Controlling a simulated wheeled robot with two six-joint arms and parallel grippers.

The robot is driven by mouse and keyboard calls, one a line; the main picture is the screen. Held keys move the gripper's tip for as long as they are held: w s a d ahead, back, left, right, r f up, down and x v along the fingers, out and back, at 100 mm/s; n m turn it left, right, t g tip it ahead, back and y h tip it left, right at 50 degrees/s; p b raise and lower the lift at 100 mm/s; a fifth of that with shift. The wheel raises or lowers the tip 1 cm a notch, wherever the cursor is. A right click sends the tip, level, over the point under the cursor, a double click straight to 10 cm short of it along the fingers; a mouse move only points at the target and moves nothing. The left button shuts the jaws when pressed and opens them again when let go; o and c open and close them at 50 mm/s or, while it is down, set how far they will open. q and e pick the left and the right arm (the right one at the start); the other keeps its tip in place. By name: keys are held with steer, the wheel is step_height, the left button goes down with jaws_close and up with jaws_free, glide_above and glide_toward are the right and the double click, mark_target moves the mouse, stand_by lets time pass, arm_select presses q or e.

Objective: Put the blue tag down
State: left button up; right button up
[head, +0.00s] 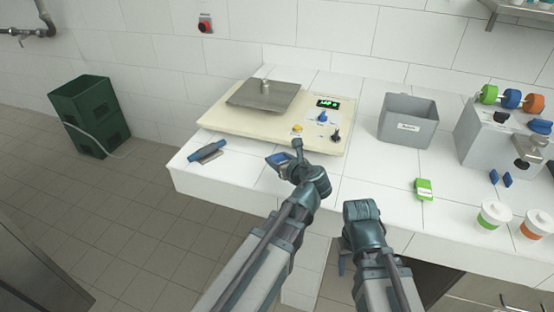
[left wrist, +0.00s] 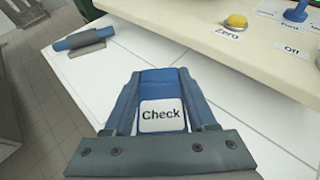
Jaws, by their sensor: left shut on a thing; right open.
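The blue tag (left wrist: 160,88) with a white label reading "Check" (left wrist: 162,116) is held between the fingers of my left gripper (left wrist: 158,100) in the left wrist view. In the head view my left gripper (head: 281,160) is over the white counter, just in front of the cream scale; the tag is small there. The left gripper is shut on the tag. I cannot tell whether the tag touches the counter. My right gripper (head: 345,263) is open at the counter's front edge, mostly hidden behind its own wrist.
A blue-handled scraper (head: 208,152) lies left on the counter. The cream scale (head: 233,124) with its steel plate stands behind. To the right are a grey bin (head: 407,120), a green device (head: 424,189), two blue pieces (head: 500,178), lidded cups (head: 494,215) and a filler machine (head: 490,140).

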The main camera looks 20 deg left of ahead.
mark_target(283, 158)
arm_select(q)
steer(key=shift+w+a, duration=0.1)
steer(key=shift+w, duration=0.3)
steer(key=shift+w, duration=0.4)
steer(key=shift+w+a+f+b, duration=0.3)
steer(key=shift+w+f+b, duration=0.5)
steer(key=shift+w+f, duration=0.1)
steer(key=shift+s+f+b, duration=0.1)
steer(key=shift+f+b, duration=0.9)
steer(key=shift+b, duration=0.05)
steer(key=shift+d, duration=0.1)
steer(key=shift+f, duration=0.1)
steer(key=o, duration=0.9)
steer(key=shift+f, duration=0.1)
steer(key=o, duration=0.4)
